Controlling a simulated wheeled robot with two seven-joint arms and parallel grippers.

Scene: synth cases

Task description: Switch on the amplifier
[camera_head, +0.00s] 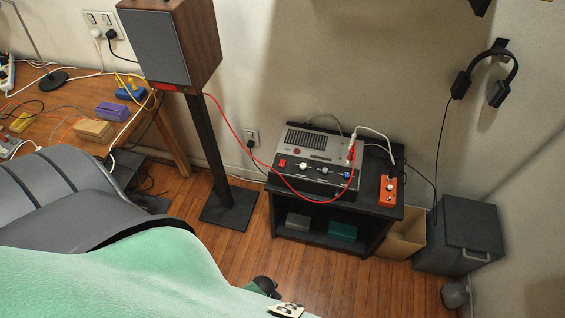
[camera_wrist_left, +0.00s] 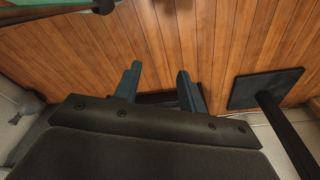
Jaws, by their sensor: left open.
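The amplifier (camera_head: 305,172) is a grey and black box on a small black stand (camera_head: 345,207). A red switch (camera_head: 282,163) sits at the left of its sloped front, beside several knobs; whether it is pressed is too small to tell. A red cable and a pale cable plug in at its right side. My left gripper shows in the left wrist view (camera_wrist_left: 159,72), its two dark teal fingers apart and empty above the wooden floor. The amplifier is not recognisable in that view. I cannot make out either gripper in the head view.
An orange pedal (camera_head: 388,191) sits right of the amplifier. A speaker (camera_head: 170,45) stands on a black pole with a square base (camera_head: 229,209). A grey seat (camera_head: 80,195) and green cloth (camera_head: 120,275) fill the lower left. A dark cabinet (camera_head: 458,236) stands at right.

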